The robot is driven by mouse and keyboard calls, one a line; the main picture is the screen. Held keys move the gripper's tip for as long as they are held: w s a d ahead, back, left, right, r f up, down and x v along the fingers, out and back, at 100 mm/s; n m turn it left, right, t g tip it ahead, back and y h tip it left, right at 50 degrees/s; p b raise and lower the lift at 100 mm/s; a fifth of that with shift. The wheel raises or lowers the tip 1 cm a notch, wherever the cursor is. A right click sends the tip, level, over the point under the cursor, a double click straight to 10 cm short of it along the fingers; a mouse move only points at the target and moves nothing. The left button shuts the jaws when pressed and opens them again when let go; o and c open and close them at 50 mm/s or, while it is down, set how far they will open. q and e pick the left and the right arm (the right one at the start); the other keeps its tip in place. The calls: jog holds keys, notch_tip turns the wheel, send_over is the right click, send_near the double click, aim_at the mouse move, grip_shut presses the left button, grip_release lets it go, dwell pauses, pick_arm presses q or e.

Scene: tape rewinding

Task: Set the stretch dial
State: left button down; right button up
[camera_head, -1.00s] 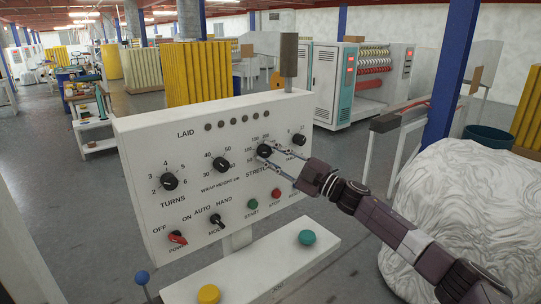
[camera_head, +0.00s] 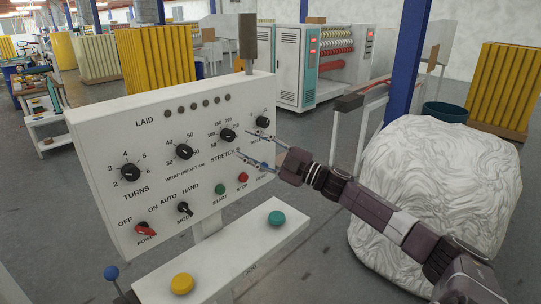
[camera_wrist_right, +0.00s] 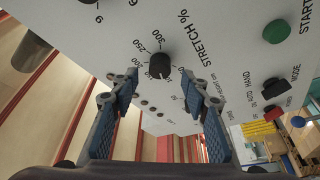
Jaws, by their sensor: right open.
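The stretch dial (camera_head: 228,135) is a round black knob on the white control panel (camera_head: 100,160), with a number scale around it. In the right wrist view the same dial (camera_wrist_right: 160,66) shows beside the words STRETCH %. Its pointer direction is too small to read surely. My right gripper (camera_head: 242,141) is open, its two thin fingers reaching from the right towards the panel. In the wrist view the dial appears between and beyond the fingertips, apparently apart from them. Nothing is held. My left gripper is not in view.
Other black dials stand nearby: turns (camera_head: 131,172), wrap height (camera_head: 183,152) and a small one (camera_head: 262,121). Red and green buttons lie below. A shelf with a yellow button (camera_head: 182,284) juts out in front. A white wrapped bale (camera_head: 440,200) stands at right.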

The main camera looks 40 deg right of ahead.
jog(key=v, duration=0.6)
jog(key=shift+s, duration=0.3)
jog(key=shift+d+f, duration=0.1)
jog(key=shift+d, duration=0.05)
